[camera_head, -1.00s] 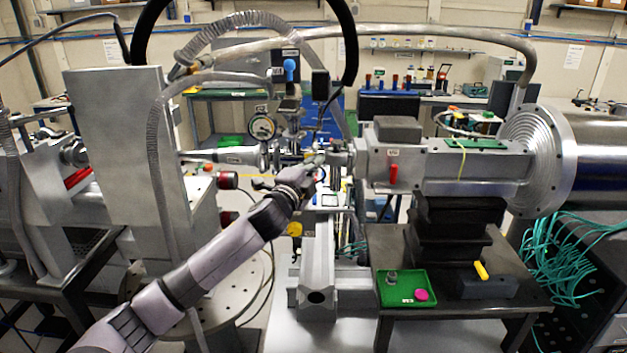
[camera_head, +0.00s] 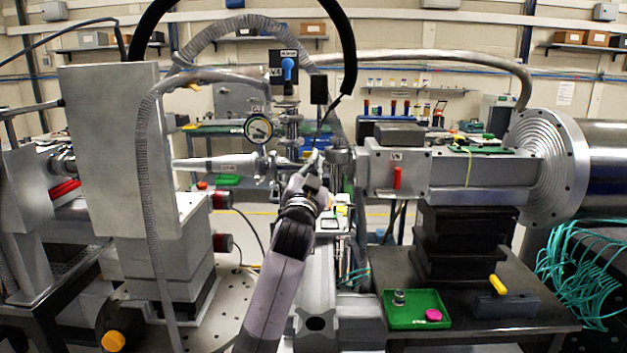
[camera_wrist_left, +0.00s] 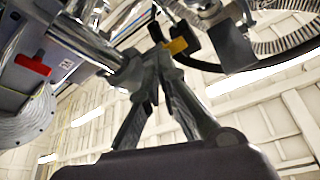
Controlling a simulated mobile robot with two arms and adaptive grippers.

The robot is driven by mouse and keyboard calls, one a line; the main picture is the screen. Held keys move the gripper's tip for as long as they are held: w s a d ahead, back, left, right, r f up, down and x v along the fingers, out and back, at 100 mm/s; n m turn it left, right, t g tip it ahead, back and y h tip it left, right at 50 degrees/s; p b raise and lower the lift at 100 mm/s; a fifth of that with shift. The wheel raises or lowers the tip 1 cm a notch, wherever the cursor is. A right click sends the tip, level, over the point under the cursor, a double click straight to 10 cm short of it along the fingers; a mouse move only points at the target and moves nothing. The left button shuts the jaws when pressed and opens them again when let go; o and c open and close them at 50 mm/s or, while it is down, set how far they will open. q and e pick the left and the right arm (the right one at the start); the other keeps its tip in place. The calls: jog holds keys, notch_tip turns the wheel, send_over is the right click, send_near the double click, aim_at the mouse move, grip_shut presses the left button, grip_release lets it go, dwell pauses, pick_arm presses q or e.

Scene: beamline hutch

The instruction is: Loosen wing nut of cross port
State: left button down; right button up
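The cross port (camera_head: 290,155) is a metal vacuum cross between the left tapered pipe and the right-hand valve block; its details are small. My left gripper (camera_head: 313,160) is at the right side of the cross, in front of the joint towards the block. In the left wrist view my left gripper (camera_wrist_left: 157,68) has its two fingers converging beside a shiny pipe end (camera_wrist_left: 120,62) with a clamp-like joint. A small yellow piece (camera_wrist_left: 176,46) shows just beyond the tips. I cannot make out the wing nut, nor whether anything is between the fingertips. My right gripper is out of view.
A black hose arches above. The block has a red handle (camera_head: 397,178). A green tray (camera_head: 418,318) holds a small metal part and a magenta piece.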

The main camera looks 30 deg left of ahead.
pick_arm(q)
jog(key=shift+w+d+n+g+y+b, duration=0.1)
jog(key=shift+n+g+y+b, duration=0.1)
jog(key=shift+n+y+b, duration=0.9)
jog(key=shift+n+g+y+b, duration=0.2)
jog(key=shift+n+b, duration=0.3)
jog(key=shift+n, duration=1.2)
jog(key=c, duration=1.8)
grip_release()
jog(key=shift+c, duration=0.2)
jog(key=shift+f, duration=0.1)
jog(key=v, duration=1.2)
